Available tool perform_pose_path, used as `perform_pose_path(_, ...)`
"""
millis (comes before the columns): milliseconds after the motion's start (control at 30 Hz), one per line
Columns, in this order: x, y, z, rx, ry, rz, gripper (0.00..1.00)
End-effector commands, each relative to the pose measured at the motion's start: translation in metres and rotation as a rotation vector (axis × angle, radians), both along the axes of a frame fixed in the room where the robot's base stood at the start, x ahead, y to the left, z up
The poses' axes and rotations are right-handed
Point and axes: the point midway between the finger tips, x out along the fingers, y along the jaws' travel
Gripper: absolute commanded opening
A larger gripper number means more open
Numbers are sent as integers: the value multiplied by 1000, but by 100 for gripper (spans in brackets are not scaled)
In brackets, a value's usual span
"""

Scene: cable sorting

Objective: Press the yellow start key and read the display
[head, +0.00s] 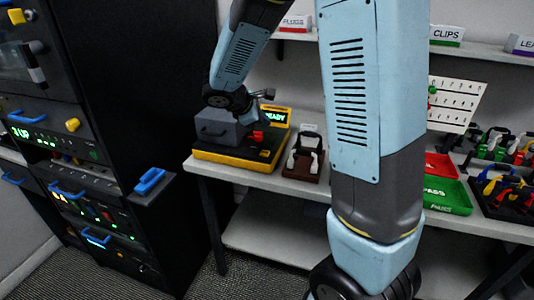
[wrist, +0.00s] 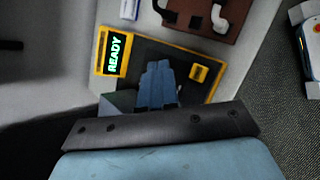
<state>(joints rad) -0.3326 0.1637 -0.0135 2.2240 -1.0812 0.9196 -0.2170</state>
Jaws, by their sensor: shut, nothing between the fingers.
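The test station has a yellow-edged base (head: 235,158) and stands on the left end of the white table. Its display (head: 274,116) is lit; in the wrist view the display (wrist: 115,54) reads READY in green. A small square yellow key (wrist: 199,73) sits on the dark top panel in the wrist view. The fingertips lie between display and key in the picture, closer to the key. Whether they touch the panel cannot be told.
A green PASS tray (head: 447,194) and a red tray (head: 441,166) lie right. A black rack (head: 120,90) stands left.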

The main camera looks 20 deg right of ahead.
Motion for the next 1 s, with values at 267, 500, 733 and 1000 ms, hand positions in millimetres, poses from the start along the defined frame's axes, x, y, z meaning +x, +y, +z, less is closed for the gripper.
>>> perform_pose_path(267,-1,-1,-28,-1,4,-1,0)
perform_pose_path(500,0,-1,-57,-2,4,0,0)
perform_pose_path(733,0,-1,-77,0,2,-1,0)
perform_pose_path(1000,0,-1,-85,0,2,-2,0)
